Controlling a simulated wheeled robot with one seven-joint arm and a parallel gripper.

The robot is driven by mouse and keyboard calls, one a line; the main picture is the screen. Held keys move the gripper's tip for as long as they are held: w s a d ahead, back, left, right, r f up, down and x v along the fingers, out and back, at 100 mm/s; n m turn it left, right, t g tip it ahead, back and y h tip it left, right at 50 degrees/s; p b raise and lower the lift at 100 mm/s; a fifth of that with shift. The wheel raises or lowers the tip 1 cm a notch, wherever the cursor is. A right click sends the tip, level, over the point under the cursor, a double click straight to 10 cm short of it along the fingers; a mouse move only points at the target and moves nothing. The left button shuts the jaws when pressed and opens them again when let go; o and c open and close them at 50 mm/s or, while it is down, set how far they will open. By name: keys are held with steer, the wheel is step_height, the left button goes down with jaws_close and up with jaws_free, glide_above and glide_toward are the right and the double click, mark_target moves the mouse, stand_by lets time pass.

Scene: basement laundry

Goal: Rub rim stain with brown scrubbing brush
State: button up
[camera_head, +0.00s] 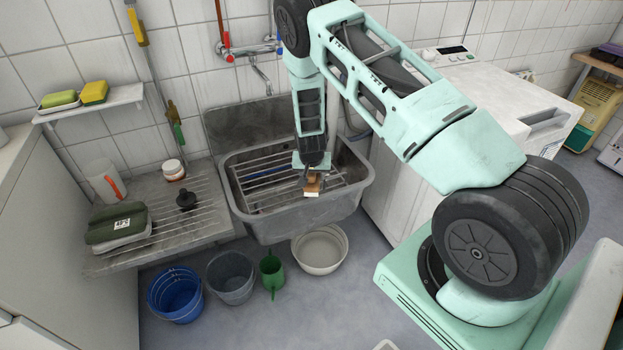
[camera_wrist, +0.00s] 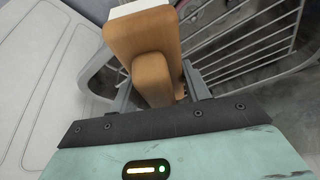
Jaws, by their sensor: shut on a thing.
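My gripper (camera_head: 312,172) reaches down over the front part of the grey sink (camera_head: 290,222). It is shut on the brown scrubbing brush (camera_head: 312,187), whose pale end points toward the sink's front rim. In the wrist view the brush (camera_wrist: 143,45) shows as a brown wooden block with a white edge, held between the grey fingers of my gripper (camera_wrist: 158,92). I cannot tell whether the brush touches the rim. No rim stain can be made out; the brush and gripper may hide it.
A metal rack (camera_head: 265,182) lies across the sink. A tap (camera_head: 262,75) is on the wall above. A washing machine (camera_head: 395,195) stands right of the sink. A ribbed drainboard (camera_head: 205,215) is at left. A blue bucket (camera_head: 175,297), grey bucket (camera_head: 232,280), green watering can (camera_head: 271,272) and pale basin (camera_head: 320,252) stand below.

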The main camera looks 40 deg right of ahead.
steer(key=shift+r+p, duration=0.7)
steer(key=shift+r, duration=0.85)
